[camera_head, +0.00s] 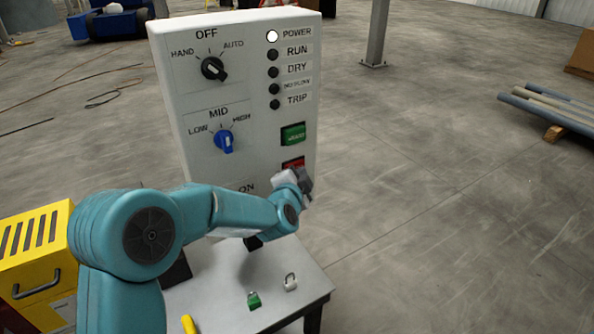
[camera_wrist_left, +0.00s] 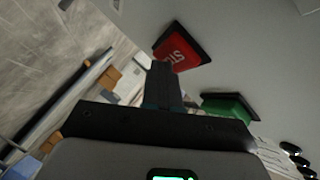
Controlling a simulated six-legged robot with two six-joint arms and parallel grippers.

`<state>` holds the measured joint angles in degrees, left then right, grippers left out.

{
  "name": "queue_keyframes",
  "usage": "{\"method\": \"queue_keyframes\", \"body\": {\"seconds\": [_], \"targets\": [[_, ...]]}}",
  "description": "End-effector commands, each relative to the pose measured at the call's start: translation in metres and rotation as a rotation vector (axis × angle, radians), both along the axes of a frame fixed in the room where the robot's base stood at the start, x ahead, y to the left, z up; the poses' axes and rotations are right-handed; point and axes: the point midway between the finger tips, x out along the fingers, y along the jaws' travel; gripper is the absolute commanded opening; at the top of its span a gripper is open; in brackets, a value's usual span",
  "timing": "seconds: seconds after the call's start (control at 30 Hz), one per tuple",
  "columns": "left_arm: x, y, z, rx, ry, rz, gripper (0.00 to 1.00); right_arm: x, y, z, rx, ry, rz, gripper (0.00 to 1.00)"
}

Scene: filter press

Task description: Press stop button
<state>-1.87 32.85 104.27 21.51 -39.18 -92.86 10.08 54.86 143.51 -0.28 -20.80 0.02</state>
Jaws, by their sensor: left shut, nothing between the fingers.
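The red stop button (camera_head: 292,165) is on the front of the white control panel (camera_head: 235,95), below the green start button (camera_head: 293,133). My left gripper (camera_head: 306,184) is shut and empty, right at the lower edge of the red button in the head view and partly covering it. The green button (camera_wrist_left: 228,106) lies to the lower right there. My right gripper is not in view.
The panel stands on a grey table (camera_head: 250,277) with a green padlock (camera_head: 254,300) and a silver padlock (camera_head: 290,282). A yellow box (camera_head: 35,262) is at left. The black knob (camera_head: 213,68), blue knob (camera_head: 224,140) and lit POWER lamp (camera_head: 272,36) share the panel.

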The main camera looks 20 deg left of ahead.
Motion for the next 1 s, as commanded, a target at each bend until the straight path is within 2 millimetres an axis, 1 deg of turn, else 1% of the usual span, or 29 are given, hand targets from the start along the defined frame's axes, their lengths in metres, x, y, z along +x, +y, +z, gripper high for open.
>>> {"method": "queue_keyframes", "body": {"seconds": [0.3,0.67,1.0], "targets": [[-0.011,-0.013,0.000,-0.001,0.000,0.002,0.00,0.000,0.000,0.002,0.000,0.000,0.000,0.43],[-0.013,-0.016,0.000,0.000,0.000,-0.001,0.00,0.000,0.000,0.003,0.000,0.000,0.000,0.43],[-0.032,-0.042,0.001,0.000,0.000,-0.002,0.00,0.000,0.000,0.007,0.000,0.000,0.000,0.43]]}}
